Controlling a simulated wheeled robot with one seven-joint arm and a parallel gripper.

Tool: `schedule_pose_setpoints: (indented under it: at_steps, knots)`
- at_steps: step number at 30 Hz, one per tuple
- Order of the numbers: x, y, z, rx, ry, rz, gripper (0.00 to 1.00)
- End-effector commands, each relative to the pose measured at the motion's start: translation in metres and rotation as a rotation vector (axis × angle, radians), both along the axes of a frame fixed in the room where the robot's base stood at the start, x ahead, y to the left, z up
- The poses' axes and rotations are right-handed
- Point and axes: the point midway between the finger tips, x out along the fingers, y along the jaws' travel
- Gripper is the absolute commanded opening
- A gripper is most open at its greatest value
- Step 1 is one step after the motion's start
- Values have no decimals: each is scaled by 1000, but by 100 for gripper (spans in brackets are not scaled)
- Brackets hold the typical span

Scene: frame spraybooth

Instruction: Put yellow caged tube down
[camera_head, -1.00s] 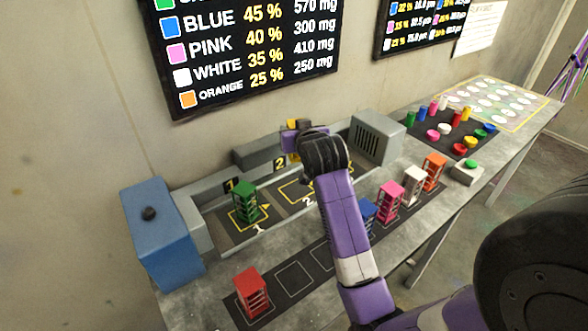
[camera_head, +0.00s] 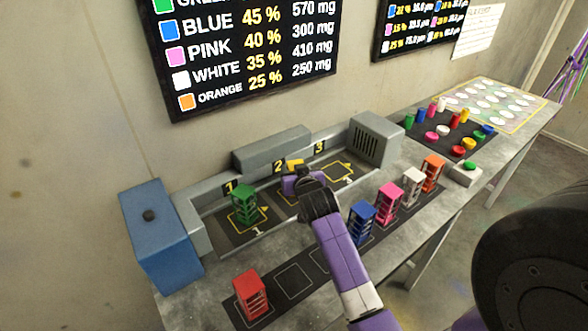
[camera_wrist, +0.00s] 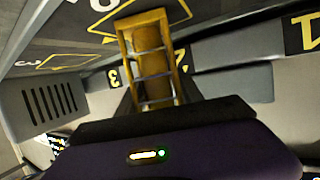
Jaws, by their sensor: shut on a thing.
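The yellow caged tube (camera_wrist: 152,62) fills the middle of the wrist view, held between my gripper's fingers (camera_wrist: 150,103). In the head view only the top of the yellow caged tube (camera_head: 294,164) shows; my purple gripper (camera_head: 298,184) and wrist hide the rest. My gripper is shut on it, low over the bay marked 2 in the grey booth. I cannot tell whether the tube's base touches the dark mat (camera_head: 283,209).
A green caged tube (camera_head: 243,205) stands in bay 1, left of my gripper. Bay 3 (camera_head: 338,172) is empty. Red (camera_head: 250,294), blue (camera_head: 361,222), pink (camera_head: 387,207), white (camera_head: 412,187) and orange (camera_head: 432,173) caged tubes stand along the front strip.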

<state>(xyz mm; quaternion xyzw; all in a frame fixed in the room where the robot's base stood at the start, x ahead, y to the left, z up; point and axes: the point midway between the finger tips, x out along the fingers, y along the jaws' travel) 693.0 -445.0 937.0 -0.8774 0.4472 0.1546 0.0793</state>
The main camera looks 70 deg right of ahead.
Motion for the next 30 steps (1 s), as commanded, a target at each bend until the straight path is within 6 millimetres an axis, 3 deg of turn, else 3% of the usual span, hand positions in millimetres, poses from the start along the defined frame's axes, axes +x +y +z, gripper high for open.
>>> schedule_pose_setpoints:
  at_steps: [8, 9, 12, 23, 30]
  knots:
    - [0, 0, -3, -2, -1, 0, 0]
    - [0, 0, -2, 0, 0, 0, 51]
    - [0, 0, -2, 0, 0, 0, 65]
    - [0, 0, 3, 0, 0, 0, 65]
    - [-19, 27, 11, 0, 0, 2, 65]
